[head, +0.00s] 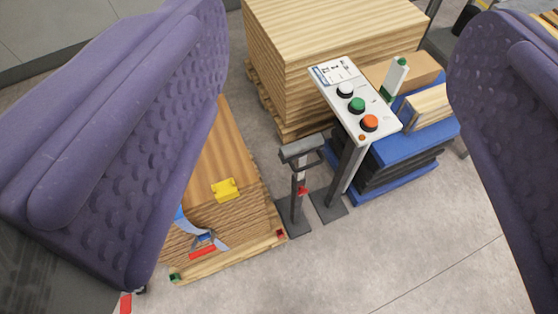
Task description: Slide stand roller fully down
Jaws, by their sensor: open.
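The stand roller (298,178) is a dark grey floor stand near the middle of the head view. It has a grey horizontal roller head (300,149) on an upright post and a small red knob (303,190) on the post. Its base plate (292,218) rests on the floor. The roller head stands well above the base. My gripper (335,150) shows as two large purple padded fingers at the left and right edges of the view. It is open, with nothing between the pads. The stand appears in the gap, beyond the fingers and touching neither.
A control post (342,112) with white, green and orange buttons stands close right of the stand. Stacked wood panels (330,50) are behind. Left is a wooden stack with a yellow block (225,189). Blue-and-black stacked pads (405,155) are right. The front right floor (420,250) is clear.

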